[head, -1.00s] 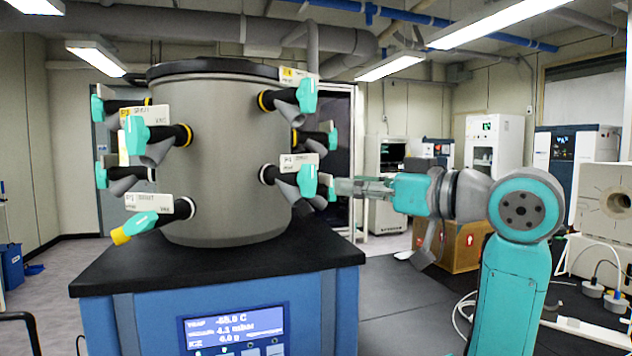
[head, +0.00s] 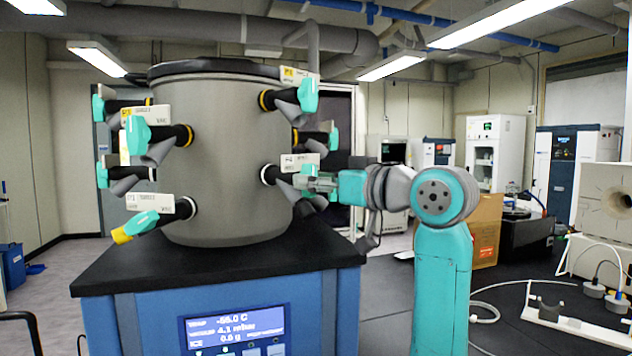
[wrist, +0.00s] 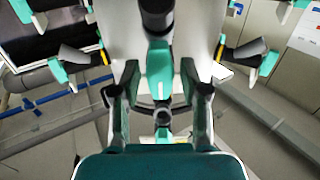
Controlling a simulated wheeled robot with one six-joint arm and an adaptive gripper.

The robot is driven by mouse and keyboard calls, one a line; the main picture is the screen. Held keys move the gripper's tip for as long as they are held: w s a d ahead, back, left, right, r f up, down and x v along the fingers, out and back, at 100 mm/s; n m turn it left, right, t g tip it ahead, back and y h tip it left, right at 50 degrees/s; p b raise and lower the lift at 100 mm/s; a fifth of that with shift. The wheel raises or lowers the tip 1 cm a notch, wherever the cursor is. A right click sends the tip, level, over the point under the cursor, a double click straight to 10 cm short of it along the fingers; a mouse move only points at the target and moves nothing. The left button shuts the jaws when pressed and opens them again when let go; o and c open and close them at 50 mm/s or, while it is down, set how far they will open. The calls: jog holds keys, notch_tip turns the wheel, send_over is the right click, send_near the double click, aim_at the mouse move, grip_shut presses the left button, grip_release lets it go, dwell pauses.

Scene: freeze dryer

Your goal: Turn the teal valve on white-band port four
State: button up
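The white-band port with the label that looks like P4 (head: 298,162) is at the lower right of the grey drum, with a white ring at its base. Its teal valve is largely covered by my gripper (head: 318,184) in the head view. In the wrist view the teal valve handle (wrist: 159,68) stands between the two fingers of my gripper (wrist: 158,72), with a visible gap on each side. The fingers are open around it and do not appear to touch it.
Other ports with teal valves surround the drum (head: 225,130), including a lower-left white-band one (head: 148,222) and an upper-right yellow-band one (head: 307,96). The drum stands on a black top (head: 220,270) over a blue cabinet. A cardboard box (head: 487,230) is behind my arm.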

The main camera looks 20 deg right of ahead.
grip_shut()
jog(key=shift+m, duration=0.3)
jog(key=m, duration=1.1)
jog(key=shift+m, duration=0.3)
dwell(0.4)
jog(key=shift+o, duration=0.9)
grip_release()
jog(key=shift+s, duration=0.1)
